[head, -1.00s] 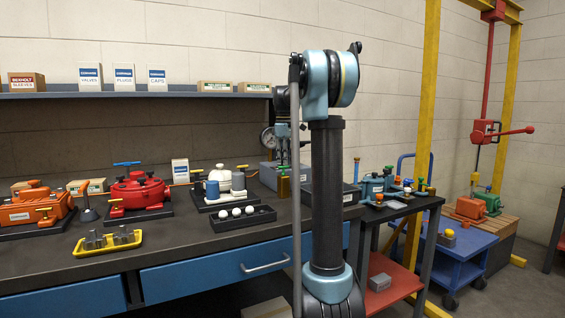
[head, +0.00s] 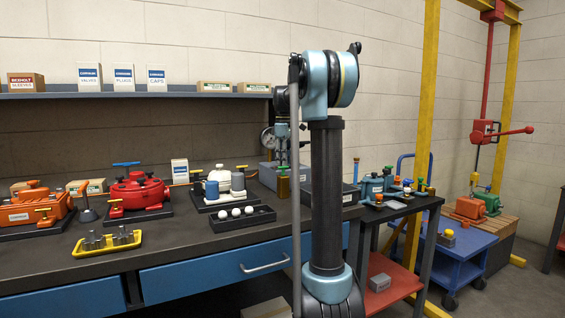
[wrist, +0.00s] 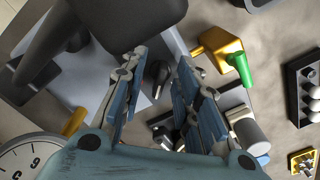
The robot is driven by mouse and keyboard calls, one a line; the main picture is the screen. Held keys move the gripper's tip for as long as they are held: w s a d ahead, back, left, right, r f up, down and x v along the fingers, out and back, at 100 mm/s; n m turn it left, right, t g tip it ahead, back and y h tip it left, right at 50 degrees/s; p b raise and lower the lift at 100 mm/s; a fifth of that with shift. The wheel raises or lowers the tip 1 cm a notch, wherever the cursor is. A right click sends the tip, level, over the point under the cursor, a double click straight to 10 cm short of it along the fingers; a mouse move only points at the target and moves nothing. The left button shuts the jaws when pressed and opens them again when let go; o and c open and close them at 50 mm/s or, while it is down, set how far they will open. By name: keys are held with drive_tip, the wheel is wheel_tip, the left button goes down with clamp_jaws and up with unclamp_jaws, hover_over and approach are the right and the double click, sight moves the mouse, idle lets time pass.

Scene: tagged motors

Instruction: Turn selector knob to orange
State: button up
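A grey box (head: 270,176) at the back of the bench sits under my gripper (head: 283,152), which points down at it. In the wrist view, my gripper (wrist: 162,62) has its two blue fingers apart. A small dark knob-like part (wrist: 155,76) shows between the fingers, over the light grey surface (wrist: 172,42). I cannot tell whether the fingers touch it. No orange mark of a selector can be made out, and the knob's pointing direction is unclear. In the head view the knob is too small or hidden to see.
A round gauge (wrist: 24,160) is close at the lower left of the wrist view. A yellow valve with a green handle (wrist: 238,68) stands close right of the fingers. A black tray of white balls (head: 242,220) and a red motor-like unit (head: 140,190) are on the bench.

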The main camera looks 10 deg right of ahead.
wheel_tip(320, 180, up, 12)
idle(0.6)
drive_tip(key=shift+f, duration=0.1)
